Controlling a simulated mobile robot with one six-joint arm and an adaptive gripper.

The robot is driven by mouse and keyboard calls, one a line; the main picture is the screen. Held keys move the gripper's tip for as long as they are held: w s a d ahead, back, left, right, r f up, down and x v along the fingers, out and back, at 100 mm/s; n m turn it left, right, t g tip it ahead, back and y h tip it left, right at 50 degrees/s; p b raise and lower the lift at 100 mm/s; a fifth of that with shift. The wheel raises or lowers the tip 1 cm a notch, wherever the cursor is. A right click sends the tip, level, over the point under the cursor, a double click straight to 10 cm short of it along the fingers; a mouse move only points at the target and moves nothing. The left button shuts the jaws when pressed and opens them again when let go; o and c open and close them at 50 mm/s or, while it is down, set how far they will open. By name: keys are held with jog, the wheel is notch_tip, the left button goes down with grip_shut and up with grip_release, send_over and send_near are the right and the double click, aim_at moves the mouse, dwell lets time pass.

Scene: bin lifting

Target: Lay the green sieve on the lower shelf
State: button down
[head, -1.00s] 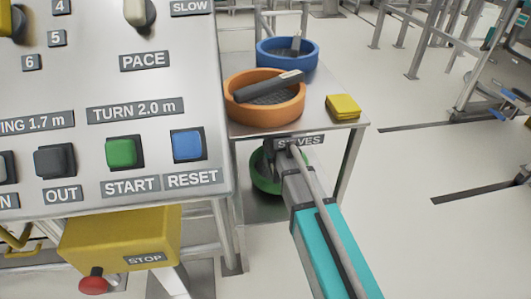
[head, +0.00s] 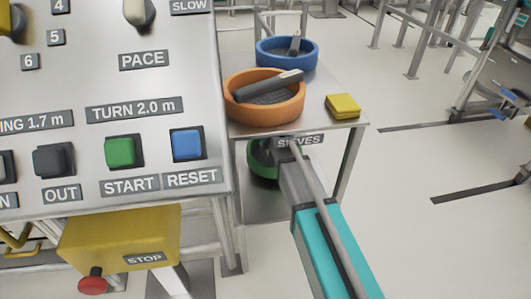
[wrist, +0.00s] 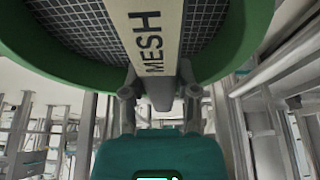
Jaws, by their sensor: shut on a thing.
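The green sieve (head: 262,168) is under the top of the small metal table, partly hidden by the tabletop edge and my arm. In the wrist view, the sieve (wrist: 235,45) fills the upper part, with its dark mesh and a pale bar marked MESH across it. My gripper (wrist: 160,92) is shut on the part of the sieve below the MESH lettering. In the head view the gripper's fingers are hidden under the tabletop. The lower shelf (head: 268,207) shows below the sieve; I cannot tell whether they touch.
An orange sieve (head: 238,106) with a dark handle, a blue sieve (head: 270,59) and yellow pads (head: 342,106) are on the tabletop (head: 318,110). A SIEVES label (head: 312,141) is on its front edge. The control panel (head: 75,170) stands close on the left. Open floor lies right.

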jog(key=shift+f+b, duration=1.6)
jog(key=shift+f, duration=0.1)
jog(key=shift+c, duration=1.8)
grip_release()
jog(key=shift+r, duration=0.2)
jog(key=shift+p+v, duration=3.55)
jog(key=shift+v, duration=0.05)
jog(key=shift+s, duration=0.1)
